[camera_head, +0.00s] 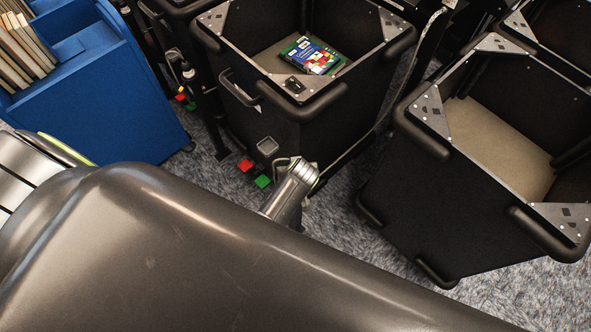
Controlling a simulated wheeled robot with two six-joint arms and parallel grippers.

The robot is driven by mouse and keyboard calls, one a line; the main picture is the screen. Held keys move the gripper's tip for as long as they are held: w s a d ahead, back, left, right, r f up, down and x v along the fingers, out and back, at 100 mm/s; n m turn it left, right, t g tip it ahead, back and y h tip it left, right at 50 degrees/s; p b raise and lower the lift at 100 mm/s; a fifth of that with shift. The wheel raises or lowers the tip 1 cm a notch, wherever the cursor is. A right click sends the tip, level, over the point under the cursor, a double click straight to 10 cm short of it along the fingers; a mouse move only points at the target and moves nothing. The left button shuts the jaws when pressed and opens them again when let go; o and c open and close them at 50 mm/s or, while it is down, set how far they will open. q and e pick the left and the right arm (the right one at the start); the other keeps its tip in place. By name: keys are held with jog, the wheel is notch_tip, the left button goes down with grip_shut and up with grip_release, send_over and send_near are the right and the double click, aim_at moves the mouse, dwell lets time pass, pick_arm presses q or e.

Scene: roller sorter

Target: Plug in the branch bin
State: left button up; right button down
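A black bin (262,125) stands at top centre with a book (310,56) inside. A grey square fitting (267,146) sits low on its front face, above a red tab (245,165) and a green tab (263,181) near the floor. A second, empty black bin (440,200) stands at the right, turned at an angle to it. I cannot tell which one is the branch bin. What seems to be my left gripper (285,164) shows beyond my dark arm link, close to the central bin's lower front. Its fingers are small and unclear; contact cannot be told. My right gripper is not in view.
A blue cart (120,95) with upright books (22,42) stands at the left. Dark posts and another red and green tab pair are between it and the central bin. More black bins stand behind. A strip of grey carpet (345,205) lies between the two bins.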

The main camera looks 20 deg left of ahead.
pick_arm(q)
jog(key=shift+f+b, duration=0.4)
dwell(0.4)
jog(key=o, duration=1.1)
jog(key=shift+o, duration=0.2)
